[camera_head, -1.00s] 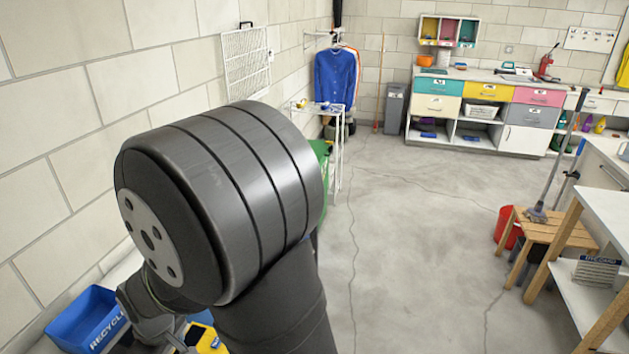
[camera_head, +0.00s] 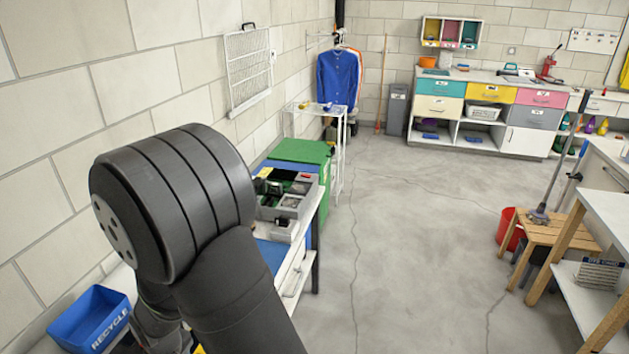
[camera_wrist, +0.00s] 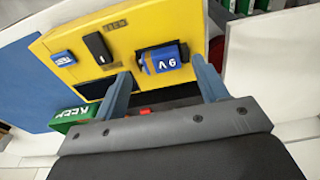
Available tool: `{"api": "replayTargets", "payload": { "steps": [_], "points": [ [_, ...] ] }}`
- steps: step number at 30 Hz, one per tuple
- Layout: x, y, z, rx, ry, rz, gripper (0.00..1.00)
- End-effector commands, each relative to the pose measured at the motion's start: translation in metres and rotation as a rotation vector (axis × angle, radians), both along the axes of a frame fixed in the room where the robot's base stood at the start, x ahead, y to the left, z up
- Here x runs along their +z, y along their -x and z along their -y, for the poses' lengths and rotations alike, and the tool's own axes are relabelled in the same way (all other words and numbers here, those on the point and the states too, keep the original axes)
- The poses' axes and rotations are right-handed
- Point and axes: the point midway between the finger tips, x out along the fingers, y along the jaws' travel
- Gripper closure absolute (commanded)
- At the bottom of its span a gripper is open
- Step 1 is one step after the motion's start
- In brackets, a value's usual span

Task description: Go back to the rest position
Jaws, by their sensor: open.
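My gripper (camera_wrist: 160,66) shows in the wrist view with its two fingers spread apart and nothing held between them. Beyond the fingertips is a yellow board or tray (camera_wrist: 65,40). A blue 9V battery (camera_wrist: 163,60) sits on it, in line with the gap between the fingers. A black item (camera_wrist: 98,47) and a small blue item (camera_wrist: 64,58) lie on the yellow surface to its left. In the head view my arm fills the lower left, and the gripper is hidden behind it.
A green lettered box (camera_wrist: 75,120) is at the wrist view's left. A blue recycle bin (camera_head: 92,320) stands lower left. A compartmented grey tray (camera_head: 288,203) is right of my arm, before a green container (camera_head: 304,151). The floor (camera_head: 420,240) in the middle is clear.

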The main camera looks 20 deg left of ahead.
Motion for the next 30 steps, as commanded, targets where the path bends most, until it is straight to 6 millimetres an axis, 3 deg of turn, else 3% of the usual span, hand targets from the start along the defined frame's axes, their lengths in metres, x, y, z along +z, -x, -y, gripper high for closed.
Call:
{"api": "replayTargets", "payload": {
  "steps": [4, 14, 30],
  "points": [
    [-0.018, 0.0, -0.001, 0.0, 0.001, 0.0, 0.34],
    [0.037, 0.0, -0.001, 0.0, -0.005, 0.001, 0.34],
    [0.089, -0.056, 0.071, -0.005, -0.003, 0.0, 0.34]
  ]
}}
